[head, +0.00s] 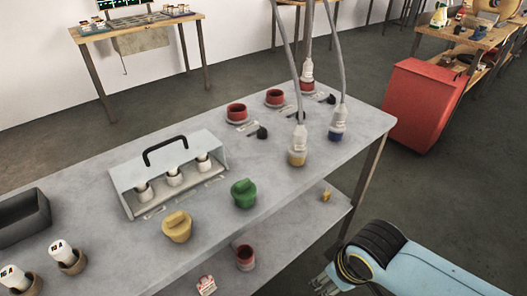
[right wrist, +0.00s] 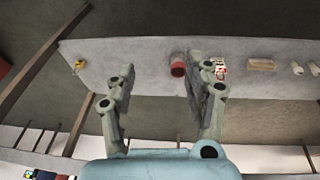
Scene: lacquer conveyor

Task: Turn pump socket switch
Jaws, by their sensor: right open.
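Several black rotary switches lie on the grey bench beside round sockets: one left switch (head: 261,132), one middle switch (head: 300,116) and one right switch (head: 330,98). Labels are too small to tell which is the pump's. Two red sockets (head: 237,113) are empty. Grey cables end in plugs, a yellow-based plug (head: 297,146), a blue-based plug (head: 338,127) and a red-based one (head: 307,80). My right gripper (head: 325,284) is low in front of the bench, away from the switches. In the right wrist view the right gripper (right wrist: 160,66) is open and empty. My left gripper is not in view.
The bench (head: 110,245) also bears a glass-sided box (head: 120,185) with a black handle, yellow and green knobs (head: 243,193), and a dark tray (head: 22,218). A lower shelf (head: 300,225) holds a red cup (head: 245,257). A red cabinet (head: 425,105) stands behind right.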

